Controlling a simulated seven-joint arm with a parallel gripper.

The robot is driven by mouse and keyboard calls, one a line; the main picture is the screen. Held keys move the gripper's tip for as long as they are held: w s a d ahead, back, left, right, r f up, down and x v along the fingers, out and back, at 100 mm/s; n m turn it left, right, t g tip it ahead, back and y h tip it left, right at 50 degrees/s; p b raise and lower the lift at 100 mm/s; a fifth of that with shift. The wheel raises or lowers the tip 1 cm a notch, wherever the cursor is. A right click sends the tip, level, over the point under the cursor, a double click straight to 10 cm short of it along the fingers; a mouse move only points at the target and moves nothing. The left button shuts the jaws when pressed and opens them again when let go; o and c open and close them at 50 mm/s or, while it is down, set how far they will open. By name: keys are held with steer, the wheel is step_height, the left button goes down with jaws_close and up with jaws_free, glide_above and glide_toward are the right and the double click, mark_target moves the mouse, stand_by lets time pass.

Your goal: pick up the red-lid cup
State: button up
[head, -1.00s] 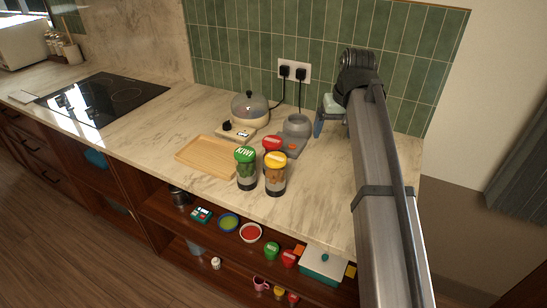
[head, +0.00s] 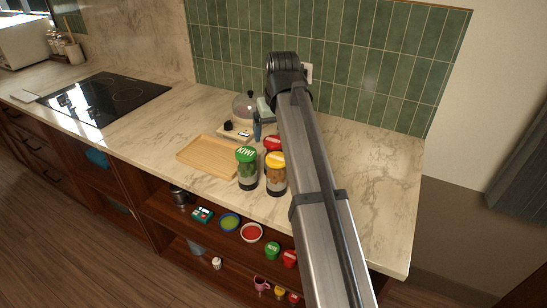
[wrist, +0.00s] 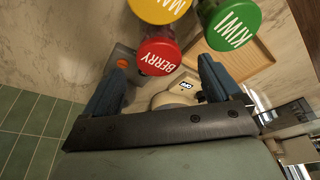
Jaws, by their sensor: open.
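The red-lid cup (head: 272,143) stands on the counter behind the green-lid and yellow-lid cups, mostly hidden by them and my arm. In the wrist view its round red lid, marked BERRY (wrist: 158,56), shows just beyond and between my fingertips. My gripper (wrist: 164,68) is open, with its two blue-grey fingers apart and nothing between them. In the head view my gripper (head: 258,126) is partly hidden by my arm and hangs just behind and left of the red lid.
The green KIWI cup (head: 246,168) and yellow-lid cup (head: 275,174) stand close in front. A wooden tray (head: 208,156) lies to the left. A pot on a small appliance (head: 237,130) stands behind. The right counter is clear.

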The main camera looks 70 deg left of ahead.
mark_target(274, 140)
steer(key=shift+x, duration=3.55)
steer(key=shift+w, duration=0.1)
steer(key=shift+c, duration=0.5)
steer(key=c, duration=1.2)
